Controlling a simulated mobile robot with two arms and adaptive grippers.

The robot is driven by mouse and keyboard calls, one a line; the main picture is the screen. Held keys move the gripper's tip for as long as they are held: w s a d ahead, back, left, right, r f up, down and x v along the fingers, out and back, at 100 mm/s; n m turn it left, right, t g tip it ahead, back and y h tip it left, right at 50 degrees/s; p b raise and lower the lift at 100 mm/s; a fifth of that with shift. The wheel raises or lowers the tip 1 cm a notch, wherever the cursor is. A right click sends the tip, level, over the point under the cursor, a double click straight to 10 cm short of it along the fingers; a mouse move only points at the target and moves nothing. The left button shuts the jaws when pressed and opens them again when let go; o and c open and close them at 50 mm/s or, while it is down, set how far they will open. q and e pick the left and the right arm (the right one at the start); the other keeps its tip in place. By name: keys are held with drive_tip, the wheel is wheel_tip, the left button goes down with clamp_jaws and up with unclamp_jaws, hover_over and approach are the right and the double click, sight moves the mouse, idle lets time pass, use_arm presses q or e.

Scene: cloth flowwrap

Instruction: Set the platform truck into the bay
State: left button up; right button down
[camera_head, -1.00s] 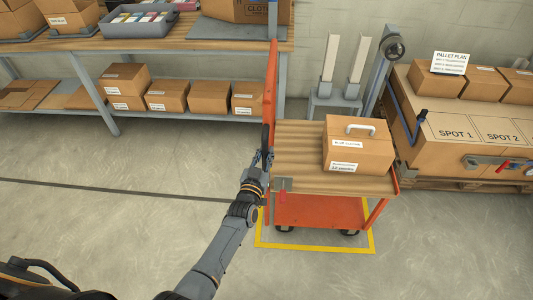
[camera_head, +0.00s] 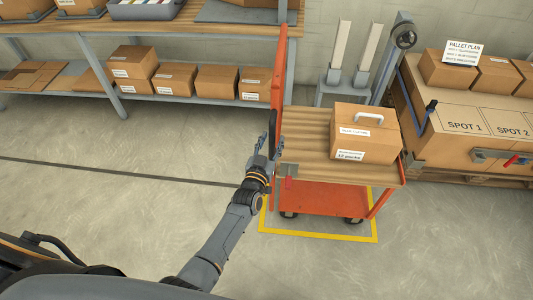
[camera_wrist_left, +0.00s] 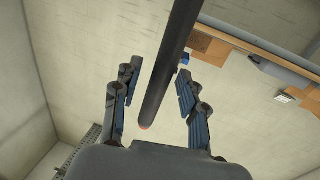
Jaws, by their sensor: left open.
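The orange platform truck (camera_head: 325,200) has a wooden deck and an upright orange frame on its left side with a dark grip bar. It stands over the yellow-outlined bay (camera_head: 320,238) on the floor. Its visible wheels are just inside the front line; the back of the outline is hidden. A labelled carton (camera_head: 365,135) with a handle sits on the deck. My left gripper (camera_head: 268,148) is open beside the upright frame. In the left wrist view the dark grip bar (camera_wrist_left: 168,75) runs between the spread fingers, which look clear of it. My right gripper is not seen.
A wooden shelf bench (camera_head: 180,30) with cartons below stands at the back left. A pallet of cartons (camera_head: 465,125) stands close to the right of the truck. A grey post stand (camera_head: 345,92) is behind. Floor to the left is clear.

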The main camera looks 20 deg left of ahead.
use_arm(q)
drive_tip(key=s, duration=1.1)
drive_tip(key=shift+s+a, duration=0.15)
drive_tip(key=shift+s, duration=0.05)
drive_tip(key=shift+f, duration=0.1)
drive_tip(key=s+f+m+g+h, duration=0.1)
drive_tip(key=s+f+g, duration=0.3)
drive_tip(key=s+f, duration=0.55)
drive_tip(key=s+f+m+g, duration=0.1)
drive_tip(key=s+f+g, duration=0.3)
drive_tip(key=f, duration=1.1)
drive_tip(key=s+a+f+g, duration=0.2)
drive_tip(key=s+f, duration=0.3)
drive_tip(key=s, duration=0.5)
drive_tip(key=s+a+f+g+y, duration=0.1)
drive_tip(key=s+a+f+g, duration=0.2)
drive_tip(key=s, duration=0.7)
drive_tip(key=s+a+f+g, duration=0.3)
drive_tip(key=s+f+g, duration=0.1)
drive_tip(key=s+f, duration=0.4)
drive_tip(key=shift+s+y, duration=0.3)
drive_tip(key=shift+s, duration=0.65)
drive_tip(key=shift+f, duration=0.1)
